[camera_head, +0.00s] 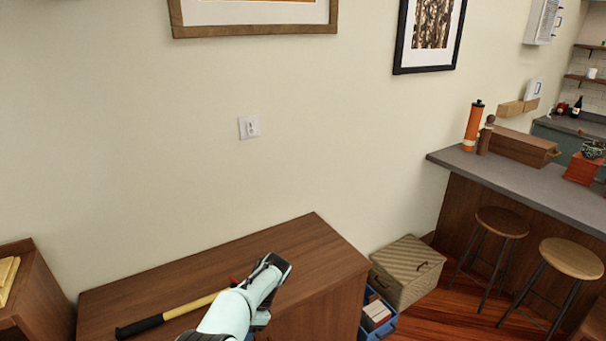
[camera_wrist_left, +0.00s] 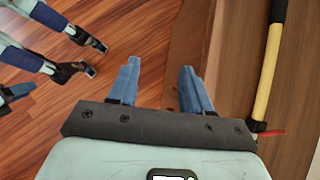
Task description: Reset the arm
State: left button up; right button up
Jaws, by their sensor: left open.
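My left gripper (camera_wrist_left: 158,78) shows in the left wrist view with its two blue fingers apart and nothing between them. It is by the edge of a wooden cabinet, with the floor on its left side. My left arm (camera_head: 240,308) shows at the bottom of the head view, in front of and partly over the cabinet top (camera_head: 270,245); its gripper is hidden there. A tool with a yellow handle and black grip (camera_head: 175,312) lies on the cabinet top. It also shows right of my gripper in the wrist view (camera_wrist_left: 266,85), apart from the fingers.
A woven box (camera_head: 405,272) and a blue crate (camera_head: 378,315) stand right of the cabinet. A counter (camera_head: 520,182) with two stools (camera_head: 500,222) is farther right. A wooden unit (camera_head: 35,290) stands at the left. Other parts of my body show at the wrist view's left.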

pick_arm(q)
jog(key=s+f+n+h, duration=0.2)
jog(key=s+f+h, duration=0.1)
jog(key=f, duration=0.7)
jog(key=s+f+n+h, duration=0.15)
jog(key=s+f, duration=0.25)
jog(key=f, duration=0.6)
jog(key=s+d+f+n+t+h, duration=0.1)
jog(key=s+f+n, duration=0.1)
jog(key=s+n, duration=0.2)
jog(key=s+d+f+n+t+h, duration=0.1)
jog(key=s+f+n+h, duration=0.1)
jog(key=s, duration=0.7)
jog(key=s+d+f+n+t+h, duration=0.1)
jog(key=s+d+f+n+h, duration=0.1)
jog(key=s+n, duration=0.4)
jog(key=shift+s+f+t, duration=0.3)
jog(key=shift+s+f, duration=0.35)
jog(key=shift+s, duration=0.2)
